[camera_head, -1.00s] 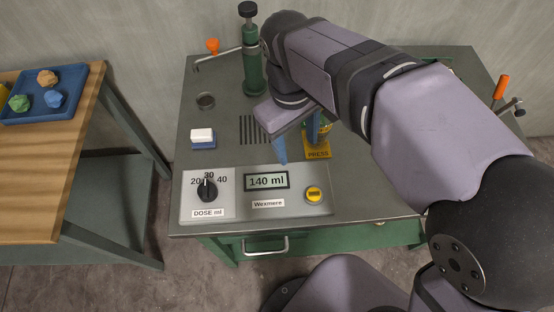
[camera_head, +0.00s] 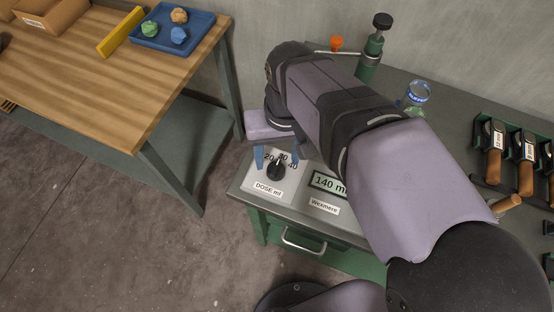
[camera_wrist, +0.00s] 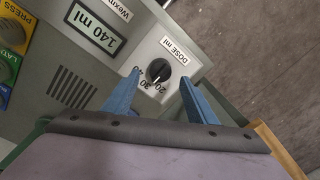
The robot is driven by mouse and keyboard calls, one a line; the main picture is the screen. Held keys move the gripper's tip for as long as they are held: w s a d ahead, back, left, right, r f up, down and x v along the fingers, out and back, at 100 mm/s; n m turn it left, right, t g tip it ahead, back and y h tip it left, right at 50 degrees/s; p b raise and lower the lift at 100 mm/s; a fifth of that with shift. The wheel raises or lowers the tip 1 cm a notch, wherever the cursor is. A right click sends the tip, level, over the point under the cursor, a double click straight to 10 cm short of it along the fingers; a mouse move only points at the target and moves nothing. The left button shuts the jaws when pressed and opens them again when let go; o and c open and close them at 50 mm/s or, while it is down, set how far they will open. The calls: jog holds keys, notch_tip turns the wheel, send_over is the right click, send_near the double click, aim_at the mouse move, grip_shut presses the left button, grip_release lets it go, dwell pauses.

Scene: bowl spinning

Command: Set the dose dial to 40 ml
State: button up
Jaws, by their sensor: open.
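The dose dial (camera_head: 276,171) is a black round knob with a white pointer line, on a grey panel marked 20, 30 and 40. It also shows in the wrist view (camera_wrist: 158,71), where the pointer is near the 30.
A wooden table (camera_head: 100,85) with a blue tray (camera_head: 160,42) of coloured lumps stands at the left. A green pump (camera_head: 371,50) and a bottle (camera_head: 417,95) stand behind my arm. A rack of wooden-handled tools (camera_head: 515,150) is at the right.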

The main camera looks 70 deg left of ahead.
aim_at(277, 166)
jog(key=shift+s+f, duration=0.15)
jog(key=shift+f, duration=1.85)
jog(key=c, duration=1.1)
